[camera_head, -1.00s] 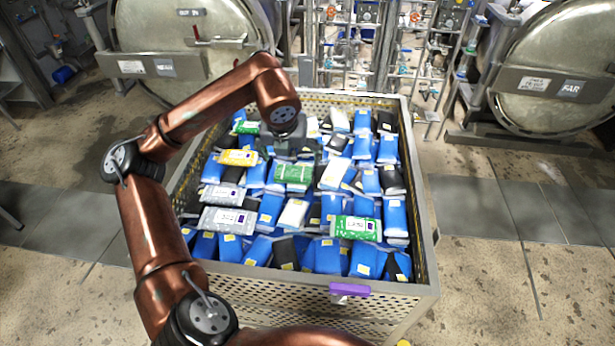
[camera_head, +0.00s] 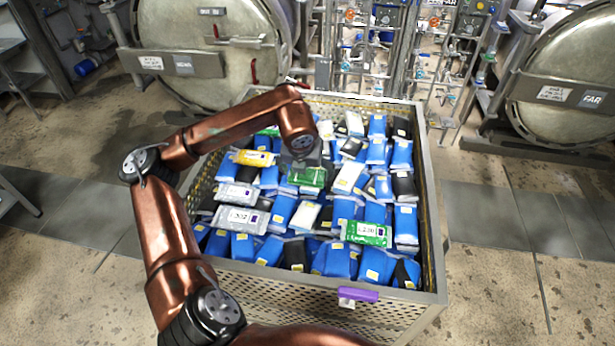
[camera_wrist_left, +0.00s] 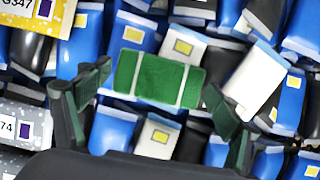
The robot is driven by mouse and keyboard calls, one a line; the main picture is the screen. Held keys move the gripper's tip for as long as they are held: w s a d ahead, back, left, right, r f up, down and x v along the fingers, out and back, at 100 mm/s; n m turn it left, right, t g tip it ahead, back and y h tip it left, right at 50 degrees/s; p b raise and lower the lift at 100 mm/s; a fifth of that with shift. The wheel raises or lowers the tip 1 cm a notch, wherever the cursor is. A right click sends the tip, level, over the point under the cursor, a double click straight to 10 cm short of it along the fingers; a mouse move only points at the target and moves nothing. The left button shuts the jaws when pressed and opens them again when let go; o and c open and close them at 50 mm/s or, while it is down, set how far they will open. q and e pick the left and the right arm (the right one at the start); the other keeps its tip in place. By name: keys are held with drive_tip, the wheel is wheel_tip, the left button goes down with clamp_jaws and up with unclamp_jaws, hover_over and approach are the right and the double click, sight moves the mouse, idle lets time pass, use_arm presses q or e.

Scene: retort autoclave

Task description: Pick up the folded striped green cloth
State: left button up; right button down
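The folded green cloth with pale stripes (camera_wrist_left: 160,80) lies on top of blue and white packs, near the middle of the left wrist view. In the head view it shows as a green patch (camera_head: 309,178) inside the crate, partly hidden by my left gripper (camera_head: 302,164). In the wrist view the left gripper (camera_wrist_left: 160,84) is open, with one dark finger on each side of the cloth. I see a gap between each finger and the cloth. I cannot tell the height of the fingertips over it. My right gripper is not in view.
The perforated metal crate (camera_head: 436,215) is full of blue, black, white and grey packs. A labelled green pack (camera_head: 367,233) lies nearer its front, and a yellow pack (camera_head: 254,158) lies left of the gripper. A purple tag (camera_head: 358,294) hangs on the front rim. Retort doors stand behind.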

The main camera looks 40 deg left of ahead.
use_arm(q)
drive_tip(key=c, duration=0.6)
drive_tip(key=shift+o, duration=0.2)
drive_tip(key=shift+r, duration=0.1)
drive_tip(key=shift+r, duration=0.5)
drive_tip(key=s+d+r+b, duration=0.1)
drive_tip(key=s+d+r, duration=0.7)
drive_tip(key=s+r, duration=0.3)
drive_tip(key=shift+s+r, duration=0.2)
drive_tip(key=shift+r, duration=0.2)
